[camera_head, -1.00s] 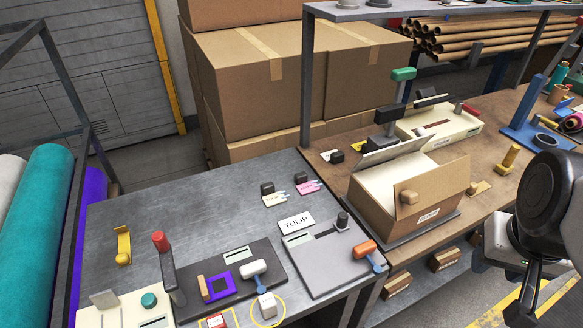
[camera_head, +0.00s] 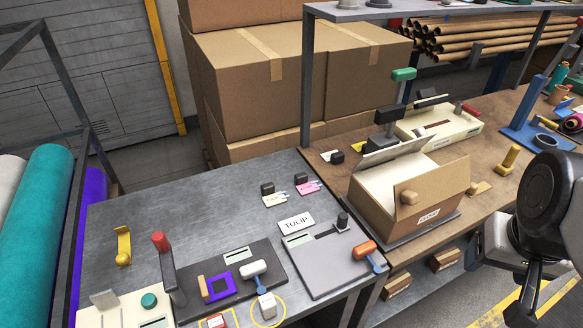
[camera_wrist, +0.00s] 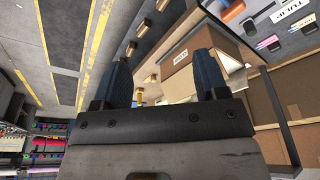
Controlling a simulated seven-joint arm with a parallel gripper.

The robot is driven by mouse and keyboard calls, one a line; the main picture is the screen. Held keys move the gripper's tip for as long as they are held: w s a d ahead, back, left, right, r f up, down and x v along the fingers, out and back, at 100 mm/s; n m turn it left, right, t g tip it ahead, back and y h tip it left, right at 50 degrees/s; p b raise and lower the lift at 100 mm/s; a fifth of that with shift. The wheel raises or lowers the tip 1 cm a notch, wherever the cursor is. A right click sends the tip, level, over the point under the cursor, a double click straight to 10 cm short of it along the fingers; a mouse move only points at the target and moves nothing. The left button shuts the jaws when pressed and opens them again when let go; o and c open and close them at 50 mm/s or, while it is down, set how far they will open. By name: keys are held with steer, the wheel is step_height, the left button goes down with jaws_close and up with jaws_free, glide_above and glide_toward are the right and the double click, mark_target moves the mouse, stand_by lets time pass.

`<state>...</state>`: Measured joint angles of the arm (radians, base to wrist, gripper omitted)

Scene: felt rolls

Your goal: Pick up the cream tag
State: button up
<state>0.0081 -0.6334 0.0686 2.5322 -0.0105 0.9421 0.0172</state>
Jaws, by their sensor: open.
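A cream tag (camera_head: 273,200) lies flat on the grey metal table, beside a small black block. A pink tag (camera_head: 308,188) with its own black block lies just to its right.
A white TULIP card (camera_head: 296,222) lies in front of the tags. An open cardboard box (camera_head: 436,207) stands on the wooden bench between my arm and the tags. A grey device (camera_head: 325,262) and an orange-handled tool (camera_head: 366,249) are nearby. The metal table behind the tags is clear.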

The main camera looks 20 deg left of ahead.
steer(key=shift+o, duration=0.6)
steer(key=shift+w, duration=0.1)
steer(key=w+a+f+n+g, duration=0.1)
steer(key=w+a+f+n, duration=0.15)
steer(key=w+a, duration=0.85)
steer(key=w+a+f+n, duration=0.2)
steer(key=w+a+n, duration=0.1)
steer(key=w+a, duration=0.85)
steer(key=w+a+f+n, duration=0.1)
steer(key=w+a+f, duration=0.1)
steer(key=a+f, duration=0.3)
steer(key=w+a+f+n+g, duration=0.1)
steer(key=a+f, duration=0.4)
steer(key=a, duration=0.8)
steer(key=w+a+f+n, duration=0.1)
steer(key=w+a+f, duration=0.2)
steer(key=a+f, duration=0.3)
steer(key=a, duration=0.3)
steer(key=shift+w+a+n+g, duration=0.15)
steer(key=shift+a+n+g, duration=0.15)
steer(key=shift+n, duration=0.05)
